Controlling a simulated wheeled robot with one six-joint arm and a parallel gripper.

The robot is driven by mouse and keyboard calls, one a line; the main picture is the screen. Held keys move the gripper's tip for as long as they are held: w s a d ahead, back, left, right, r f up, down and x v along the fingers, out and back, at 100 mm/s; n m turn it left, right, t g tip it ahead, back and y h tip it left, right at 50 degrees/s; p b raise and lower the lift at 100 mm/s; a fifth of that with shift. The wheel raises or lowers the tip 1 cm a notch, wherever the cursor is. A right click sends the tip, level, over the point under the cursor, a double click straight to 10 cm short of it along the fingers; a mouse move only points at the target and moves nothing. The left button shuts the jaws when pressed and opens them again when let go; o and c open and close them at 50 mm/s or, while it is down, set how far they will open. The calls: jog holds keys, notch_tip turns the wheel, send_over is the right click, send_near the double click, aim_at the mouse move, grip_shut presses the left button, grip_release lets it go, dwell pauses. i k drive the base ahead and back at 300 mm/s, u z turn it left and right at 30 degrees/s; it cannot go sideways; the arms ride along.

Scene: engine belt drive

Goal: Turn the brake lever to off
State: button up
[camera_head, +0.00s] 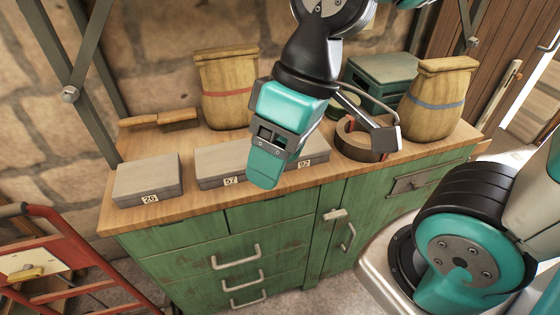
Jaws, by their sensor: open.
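No brake lever can be made out for certain in this view. My gripper (268,165) is teal and dark grey. It hangs open in front of the wooden worktop, with its tip pointing down near the front edge. It appears empty. It partly covers the numbered grey boxes behind it.
The green cabinet (185,250) has metal handles. On its top are grey boxes marked 26 (148,180), 57 (222,168) and 92, sacks (228,92), a dark ring (362,140) and a green case (383,72). A red frame (75,240) stands at left.

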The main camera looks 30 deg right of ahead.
aim_at(28, 272)
jog(key=u, duration=1.75)
jog(key=k, duration=0.55)
jog(key=u, duration=1.1)
jog(key=i, duration=0.75)
jog(key=z, duration=0.65)
jog(key=i, duration=0.8)
jog(key=z, duration=0.9)
